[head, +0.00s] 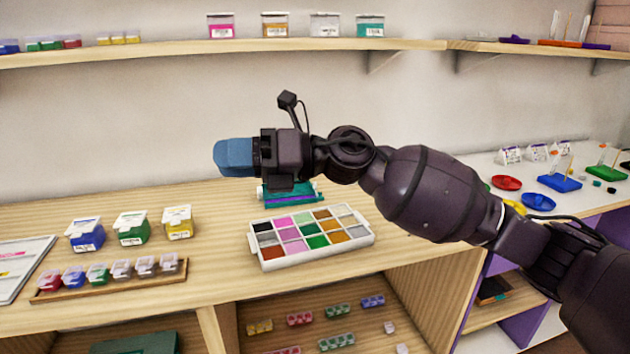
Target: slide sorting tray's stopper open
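A white tray (318,254) with several compartments of coloured contents lies on the wooden counter. Behind it is a low teal piece (292,203) with a purple strip, partly hidden by my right gripper and arm. I cannot tell for certain which of the two is the sorting tray, and I cannot make out a stopper clearly. My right gripper (234,158) comes in from the right and points left, with blue fingers. It is above the counter, up and left of the teal piece, apart from it. The fingers are seen side-on, so their opening is hidden. My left gripper is not in view.
Lidded containers in blue (86,237), green (131,231) and yellow (178,225) stand at the left. In front is a wooden rack (110,286) of small jars. Dishes and coloured stands occupy the white surface at right. A shelf (200,48) runs above.

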